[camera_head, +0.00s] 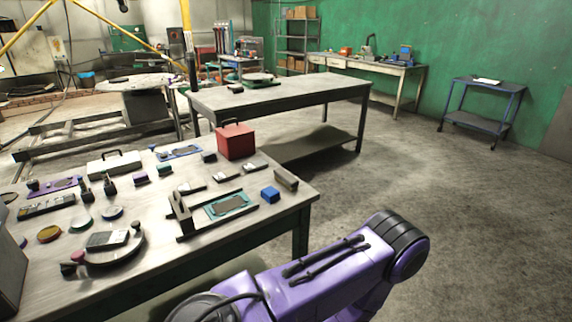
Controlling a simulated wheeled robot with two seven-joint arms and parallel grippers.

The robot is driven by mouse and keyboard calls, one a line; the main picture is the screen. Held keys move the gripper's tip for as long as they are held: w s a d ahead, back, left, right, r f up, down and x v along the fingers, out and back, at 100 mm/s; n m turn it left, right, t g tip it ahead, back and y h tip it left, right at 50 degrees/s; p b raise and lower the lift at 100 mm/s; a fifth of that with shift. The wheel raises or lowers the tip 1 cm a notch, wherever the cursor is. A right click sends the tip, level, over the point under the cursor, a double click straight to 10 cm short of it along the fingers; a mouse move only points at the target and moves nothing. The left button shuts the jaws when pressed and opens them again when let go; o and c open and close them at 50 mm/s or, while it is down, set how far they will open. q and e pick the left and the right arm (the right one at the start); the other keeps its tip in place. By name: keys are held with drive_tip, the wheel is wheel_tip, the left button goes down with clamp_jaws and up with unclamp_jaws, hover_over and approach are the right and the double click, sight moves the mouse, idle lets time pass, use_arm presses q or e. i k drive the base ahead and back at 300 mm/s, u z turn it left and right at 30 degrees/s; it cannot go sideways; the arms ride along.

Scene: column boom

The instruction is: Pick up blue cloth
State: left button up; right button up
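A small blue item (270,194) sits on the near workbench (245,232), close to its right edge. It looks compact and block-like, and I cannot tell whether it is the blue cloth. No spread-out blue cloth is clear to see. A purple arm link of mine crosses the bottom of the view, right of the workbench. Neither of my grippers is in view.
A red box (236,141) stands at the workbench's back edge. A teal-framed tray (230,205) and a brown block (286,179) flank the blue item. A second table (300,92) stands behind. The floor (450,200) at right is clear.

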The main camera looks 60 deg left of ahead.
sight(269, 194)
drive_tip(key=i, duration=1.3)
drive_tip(key=u, duration=1.85)
